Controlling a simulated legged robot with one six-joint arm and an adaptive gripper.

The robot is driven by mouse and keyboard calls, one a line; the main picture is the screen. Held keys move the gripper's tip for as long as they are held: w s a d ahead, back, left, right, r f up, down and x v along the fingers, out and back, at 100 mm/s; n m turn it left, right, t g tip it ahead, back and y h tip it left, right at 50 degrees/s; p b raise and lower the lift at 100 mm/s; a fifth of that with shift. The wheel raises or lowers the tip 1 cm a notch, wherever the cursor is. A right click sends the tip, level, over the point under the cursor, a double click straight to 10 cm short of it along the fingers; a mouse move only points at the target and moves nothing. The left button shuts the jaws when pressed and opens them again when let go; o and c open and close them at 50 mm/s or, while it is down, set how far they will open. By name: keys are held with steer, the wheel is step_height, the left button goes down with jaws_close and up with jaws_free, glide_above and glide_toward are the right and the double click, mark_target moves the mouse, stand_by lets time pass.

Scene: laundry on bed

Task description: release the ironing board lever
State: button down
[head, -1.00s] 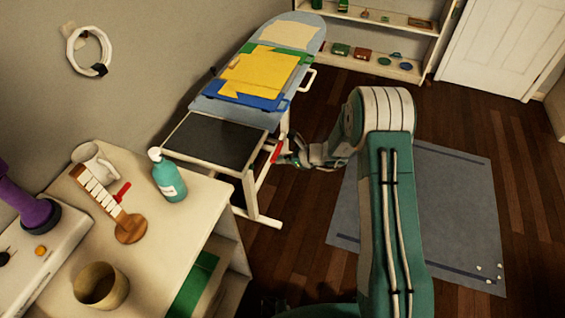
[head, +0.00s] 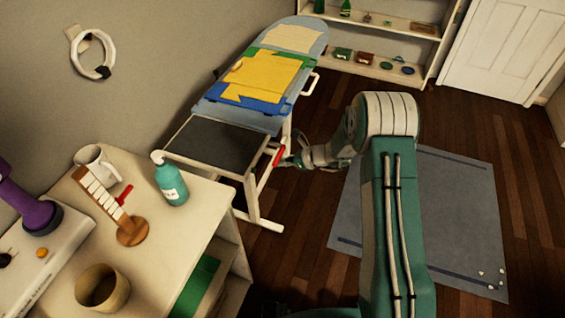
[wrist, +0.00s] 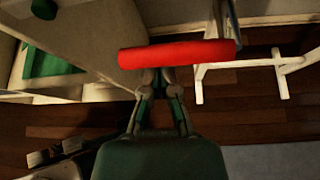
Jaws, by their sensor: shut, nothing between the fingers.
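The ironing board (head: 272,80) stands along the wall, with folded yellow, blue and green cloth on its top. Its red lever (head: 278,156) sits at the side of the frame, below the dark end panel. In the wrist view the red lever (wrist: 178,53) lies crosswise just beyond my fingertips. My gripper (head: 288,161) is at the lever, on its right side in the head view. In the wrist view my gripper (wrist: 158,75) is shut with its tips close together at the lever's lower edge. I cannot tell whether they touch it.
A white cabinet (head: 208,215) at the front left holds a teal pump bottle (head: 171,182), a white mug (head: 95,160) and a brown cup (head: 102,288). A blue rug (head: 455,200) lies on the wooden floor at right. Shelves (head: 390,30) stand at the back.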

mark_target(285, 146)
steer(key=shift+r+g, duration=0.25)
steer(key=shift+g, duration=0.15)
steer(key=r+m+g+y, duration=0.1)
steer(key=m, duration=0.1)
steer(key=w+r+m+g+y, duration=0.1)
steer(key=m+g, duration=0.1)
steer(key=r+m+g+y, duration=0.1)
steer(key=r+m, duration=0.1)
steer(key=shift+w+d+r, duration=0.1)
steer(key=shift+w+d, duration=0.1)
steer(key=shift+d, duration=0.05)
steer(key=shift+w+d+r, duration=0.15)
steer(key=shift+w+r, duration=0.2)
steer(key=shift+r, duration=0.05)
steer(key=shift+w+r, duration=0.1)
steer(key=shift+w, duration=0.05)
stand_by(0.6)
